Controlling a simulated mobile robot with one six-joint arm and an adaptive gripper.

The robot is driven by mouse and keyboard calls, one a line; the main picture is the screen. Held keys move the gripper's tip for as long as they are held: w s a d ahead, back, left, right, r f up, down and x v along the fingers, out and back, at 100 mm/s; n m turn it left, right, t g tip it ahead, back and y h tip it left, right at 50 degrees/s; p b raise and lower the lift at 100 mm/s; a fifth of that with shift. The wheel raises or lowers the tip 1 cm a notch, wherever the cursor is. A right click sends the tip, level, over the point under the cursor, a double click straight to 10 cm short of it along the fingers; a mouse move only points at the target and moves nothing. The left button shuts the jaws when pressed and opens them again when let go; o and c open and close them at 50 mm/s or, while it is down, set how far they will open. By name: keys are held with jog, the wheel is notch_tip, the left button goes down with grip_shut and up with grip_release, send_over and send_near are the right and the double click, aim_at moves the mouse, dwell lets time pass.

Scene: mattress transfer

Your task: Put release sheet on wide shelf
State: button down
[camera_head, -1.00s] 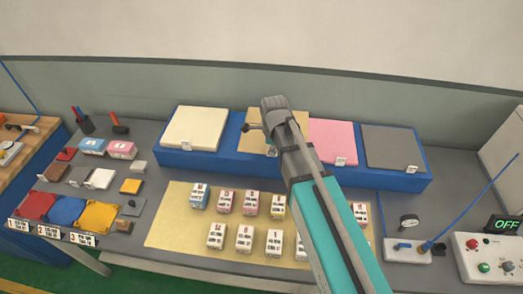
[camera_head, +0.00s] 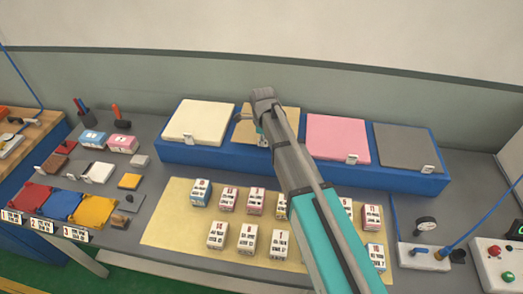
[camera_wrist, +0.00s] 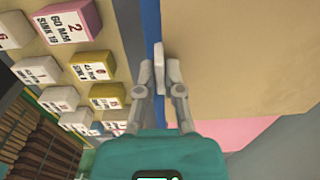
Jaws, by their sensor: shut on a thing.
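The tan sheet, which I take to be the release sheet (camera_head: 246,131), lies flat on the long blue shelf (camera_head: 402,182), between a cream pad and a pink pad. It fills the upper right of the wrist view (camera_wrist: 250,60). My gripper (camera_head: 262,140) is at its front edge, mostly hidden by my arm in the head view. In the wrist view my gripper (camera_wrist: 172,72) is shut on a small pale tab at the sheet's edge. The shelf's blue front strip shows beside the fingers.
The cream pad (camera_head: 199,121), pink pad (camera_head: 337,137) and grey pad (camera_head: 407,146) lie on the shelf. Several labelled blocks (camera_head: 217,235) stand on a tan mat (camera_head: 165,228) in front. A gauge unit (camera_head: 424,257) and control box (camera_head: 498,265) are at right.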

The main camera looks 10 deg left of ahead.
aim_at(262, 153)
jog(key=shift+w, duration=0.1)
dwell(0.3)
jog(key=shift+w+a+f+b, duration=0.2)
jog(key=shift+f+b, duration=0.15)
jog(key=shift+f, duration=0.05)
jog(key=shift+w+a+f+b, duration=0.15)
jog(key=shift+f+b, duration=0.2)
jog(key=shift+s+f+b, duration=0.1)
jog(key=shift+f+b, duration=1.2)
jog(key=shift+f, duration=0.15)
jog(key=c, duration=0.8)
grip_release()
jog(key=shift+o, duration=0.2)
jog(key=shift+r, duration=0.25)
notch_tip(262, 153, up, 12)
jog(key=p, duration=1.2)
jog(key=shift+s, duration=0.1)
